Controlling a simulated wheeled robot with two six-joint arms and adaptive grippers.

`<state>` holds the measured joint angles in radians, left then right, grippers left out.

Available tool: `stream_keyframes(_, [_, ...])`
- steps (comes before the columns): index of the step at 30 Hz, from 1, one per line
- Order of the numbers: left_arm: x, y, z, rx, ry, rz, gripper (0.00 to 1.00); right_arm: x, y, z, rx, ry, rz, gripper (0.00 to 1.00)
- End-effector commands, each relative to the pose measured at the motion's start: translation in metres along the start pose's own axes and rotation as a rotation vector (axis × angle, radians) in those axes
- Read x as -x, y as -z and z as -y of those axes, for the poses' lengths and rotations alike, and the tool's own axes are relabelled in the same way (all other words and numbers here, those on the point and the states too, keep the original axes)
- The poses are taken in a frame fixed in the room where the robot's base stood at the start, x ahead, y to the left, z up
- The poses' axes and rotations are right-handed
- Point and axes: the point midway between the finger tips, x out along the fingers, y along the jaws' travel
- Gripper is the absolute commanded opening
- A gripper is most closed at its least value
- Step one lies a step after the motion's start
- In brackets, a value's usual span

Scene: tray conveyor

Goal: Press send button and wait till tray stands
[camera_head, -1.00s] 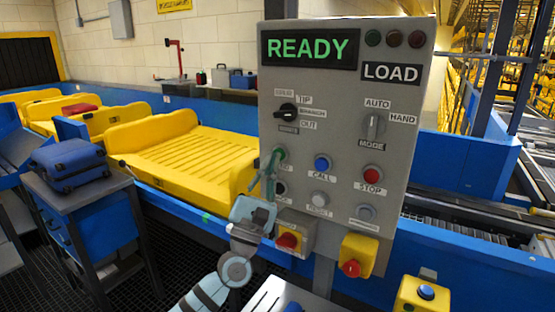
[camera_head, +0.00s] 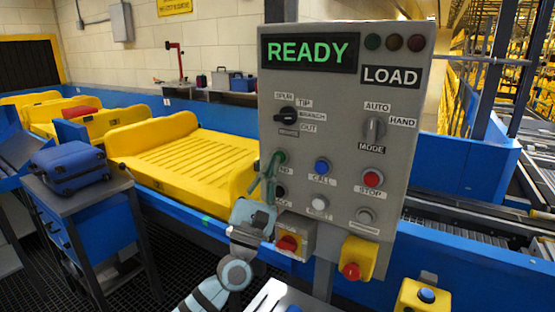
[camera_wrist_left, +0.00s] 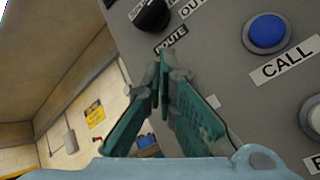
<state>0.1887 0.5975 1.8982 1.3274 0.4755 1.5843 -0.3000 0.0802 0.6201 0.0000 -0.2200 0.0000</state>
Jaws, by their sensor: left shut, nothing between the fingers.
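The grey control panel (camera_head: 340,150) shows READY in green and a LOAD label. My left gripper (camera_head: 273,160) is shut and empty, its green fingertips at the panel's left side, over the spot of the button whose label partly shows "ND". That send button is hidden behind the fingers, and I cannot tell whether they touch it. In the left wrist view the shut fingertips (camera_wrist_left: 165,68) are close to the panel, below the ROUTE label and left of the blue CALL button (camera_wrist_left: 267,33). A yellow tray (camera_head: 190,158) is at rest on the conveyor, left of the panel. My right gripper is not in view.
A red STOP button (camera_head: 373,178), a black route knob (camera_head: 286,115) and a mode knob (camera_head: 374,129) are on the panel. A blue suitcase (camera_head: 70,166) lies on a stand at left.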

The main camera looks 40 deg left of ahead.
Motion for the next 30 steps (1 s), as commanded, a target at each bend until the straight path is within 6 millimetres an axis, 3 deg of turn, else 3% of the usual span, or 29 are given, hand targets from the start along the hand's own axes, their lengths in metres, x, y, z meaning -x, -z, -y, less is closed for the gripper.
stream_keyframes(30, [-0.0071,0.0057,0.0056,0.000,0.000,0.000,0.00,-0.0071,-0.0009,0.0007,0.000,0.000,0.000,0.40])
